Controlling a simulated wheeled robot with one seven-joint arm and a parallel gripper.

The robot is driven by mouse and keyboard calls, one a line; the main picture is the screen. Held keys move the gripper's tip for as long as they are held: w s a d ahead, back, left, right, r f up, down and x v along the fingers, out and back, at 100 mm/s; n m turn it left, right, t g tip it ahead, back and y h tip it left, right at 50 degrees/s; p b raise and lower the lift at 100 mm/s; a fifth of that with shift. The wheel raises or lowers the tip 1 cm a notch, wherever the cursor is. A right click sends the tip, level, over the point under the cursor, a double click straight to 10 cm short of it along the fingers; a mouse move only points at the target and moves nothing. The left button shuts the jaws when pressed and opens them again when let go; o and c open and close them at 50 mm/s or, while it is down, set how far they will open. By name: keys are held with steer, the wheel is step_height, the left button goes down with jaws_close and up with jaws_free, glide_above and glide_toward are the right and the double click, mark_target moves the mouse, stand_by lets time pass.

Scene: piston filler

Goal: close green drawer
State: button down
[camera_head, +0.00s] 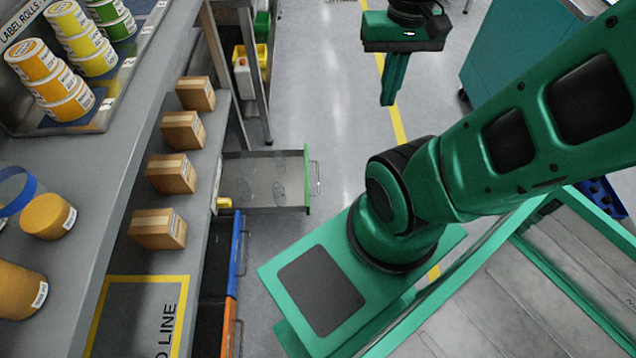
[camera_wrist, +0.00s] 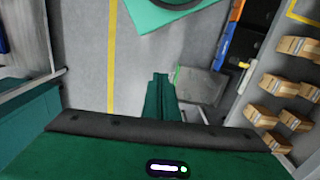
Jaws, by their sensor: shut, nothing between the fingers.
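The green drawer (camera_head: 265,181) stands pulled out to the right from under the grey workbench. Its thin green front (camera_head: 307,180) has a metal handle (camera_head: 317,178) on the outside, and the grey tray behind it looks empty. In the wrist view the drawer (camera_wrist: 203,85) lies just right of my fingers, its green front edge towards them. My gripper (camera_head: 388,100) is shut and empty, pointing down. In the head view it is above and to the right of the drawer front, apart from it. Its closed fingertips show in the wrist view (camera_wrist: 160,77).
A blue drawer (camera_head: 237,250) and an orange drawer (camera_head: 229,325) sit nearer along the bench. Cardboard boxes (camera_head: 172,173) stand on the shelf. A teal cabinet (camera_head: 510,50) is at the upper right. Grey floor with a yellow line (camera_head: 397,122) is clear right of the drawer.

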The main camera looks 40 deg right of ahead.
steer(key=w+d+f+m, duration=0.4)
steer(key=w+d+f, duration=0.1)
steer(key=w+f, duration=0.55)
steer(key=w+d+f+m, duration=0.4)
steer(key=w+d+f, duration=0.2)
steer(key=w+f, duration=0.4)
steer(key=m+t+y, duration=0.3)
steer(key=m, duration=0.7)
glide_above(318, 186)
steer(key=s+a, duration=0.2)
steer(key=s, duration=0.1)
steer(key=f, duration=4.7)
steer(key=shift+w+f, duration=0.25)
steer(key=shift+w+a, duration=0.35)
steer(key=shift+a, duration=0.15)
